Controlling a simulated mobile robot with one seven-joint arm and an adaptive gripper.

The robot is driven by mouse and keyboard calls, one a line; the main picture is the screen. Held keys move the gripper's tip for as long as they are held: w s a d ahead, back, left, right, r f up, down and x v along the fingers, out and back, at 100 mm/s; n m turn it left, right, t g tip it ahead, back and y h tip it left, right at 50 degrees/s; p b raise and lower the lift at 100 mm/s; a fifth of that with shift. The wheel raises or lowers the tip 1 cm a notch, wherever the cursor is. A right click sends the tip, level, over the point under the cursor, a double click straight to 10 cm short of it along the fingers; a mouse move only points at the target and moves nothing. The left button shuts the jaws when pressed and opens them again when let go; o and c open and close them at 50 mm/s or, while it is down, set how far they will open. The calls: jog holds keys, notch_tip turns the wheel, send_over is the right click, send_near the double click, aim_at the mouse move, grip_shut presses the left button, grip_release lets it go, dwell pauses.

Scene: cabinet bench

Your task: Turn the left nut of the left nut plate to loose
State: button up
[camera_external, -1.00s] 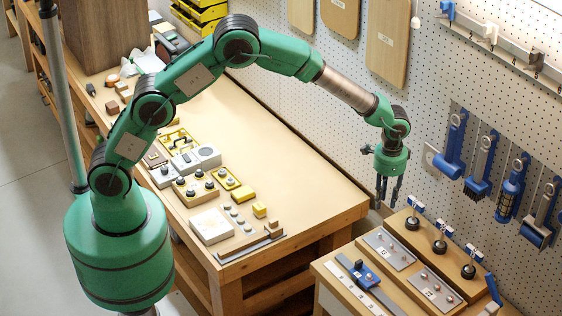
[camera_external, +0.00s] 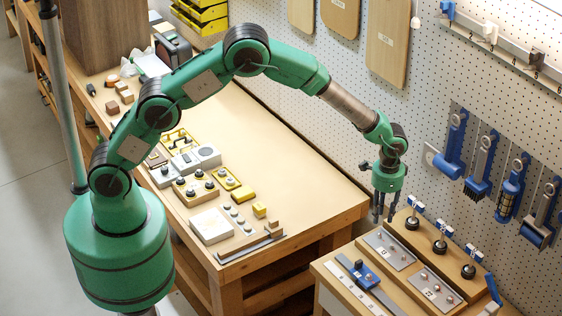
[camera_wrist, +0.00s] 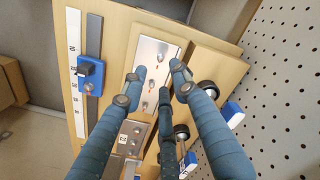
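The left nut plate (camera_external: 396,262) is a silver plate with several small nuts on the cabinet bench top. It also shows in the wrist view (camera_wrist: 150,45), with the nuts in a row along it. A second, similar nut plate (camera_external: 424,279) lies to its right and nearer the camera. My gripper (camera_external: 385,217) points down above the back left of the left plate. In the wrist view its three fingers (camera_wrist: 158,80) are spread, with nothing between them. The fingertips appear apart from the nuts and partly cover the plate. Which nut is the left one is hard to tell in the wrist view.
Black knobs (camera_external: 412,223) with blue-and-white tags stand on a raised strip behind the plates. A blue slider (camera_external: 364,275) on a rail lies in front. The pegboard wall (camera_external: 330,80) with hanging tools is close behind. A gap separates the wooden workbench (camera_external: 290,150).

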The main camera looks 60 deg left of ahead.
aim_at(380, 234)
notch_tip(380, 234, down, 8)
jog(key=shift+r, duration=0.25)
grip_shut()
dwell(0.3)
